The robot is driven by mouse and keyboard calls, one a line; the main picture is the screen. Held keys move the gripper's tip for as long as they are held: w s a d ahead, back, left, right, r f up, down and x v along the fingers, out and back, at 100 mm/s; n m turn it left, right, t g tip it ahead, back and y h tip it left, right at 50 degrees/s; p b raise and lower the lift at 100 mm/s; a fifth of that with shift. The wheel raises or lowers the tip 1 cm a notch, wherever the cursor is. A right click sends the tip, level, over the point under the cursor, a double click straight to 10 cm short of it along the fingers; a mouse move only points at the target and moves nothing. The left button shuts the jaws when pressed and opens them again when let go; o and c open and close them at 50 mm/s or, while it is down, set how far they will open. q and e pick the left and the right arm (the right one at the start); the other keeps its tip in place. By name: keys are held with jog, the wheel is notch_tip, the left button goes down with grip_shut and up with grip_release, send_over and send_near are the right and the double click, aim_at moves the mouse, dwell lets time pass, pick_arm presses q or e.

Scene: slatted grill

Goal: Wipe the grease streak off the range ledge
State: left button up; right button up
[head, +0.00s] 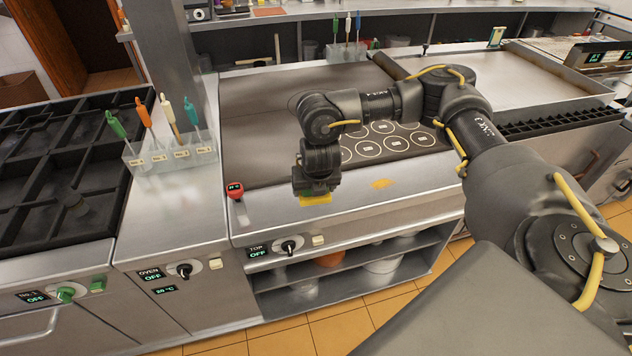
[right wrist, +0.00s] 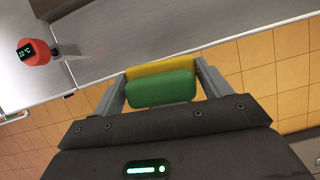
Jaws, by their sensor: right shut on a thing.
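The range ledge (head: 262,214) is the bare steel strip along the front of the cooktop. A small orange-yellow grease streak (head: 382,184) lies on it, to the right of my right gripper. My right gripper (head: 317,191) points down over the ledge, shut on a sponge. The sponge (head: 316,199) shows as a yellow edge below the jaws in the head view. In the right wrist view the sponge (right wrist: 160,88) is green and yellow, between both fingers. I cannot tell whether it touches the ledge. My left gripper is not in view.
A red thermometer (head: 235,190) stands on the ledge to the left; it also shows in the right wrist view (right wrist: 33,52). A clear rack (head: 170,154) of colored-handled tools is further left. Knobs (head: 289,246) sit on the front panel. The ledge around the streak is clear.

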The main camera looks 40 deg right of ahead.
jog(key=s+a+f+m+g+y+b, duration=0.1)
jog(key=s+a+f+m+g+b, duration=0.3)
jog(key=m, duration=1.1)
jog(key=s+a+f+m+g+b, duration=0.4)
jog(key=s+a+f+m, duration=0.3)
jog(key=s+f+m, duration=0.4)
jog(key=s+m, duration=0.2)
jog(key=m, duration=0.3)
jog(key=shift+s+a+g+y, duration=0.2)
jog(key=shift+g+y, duration=0.1)
jog(key=shift+y, duration=0.1)
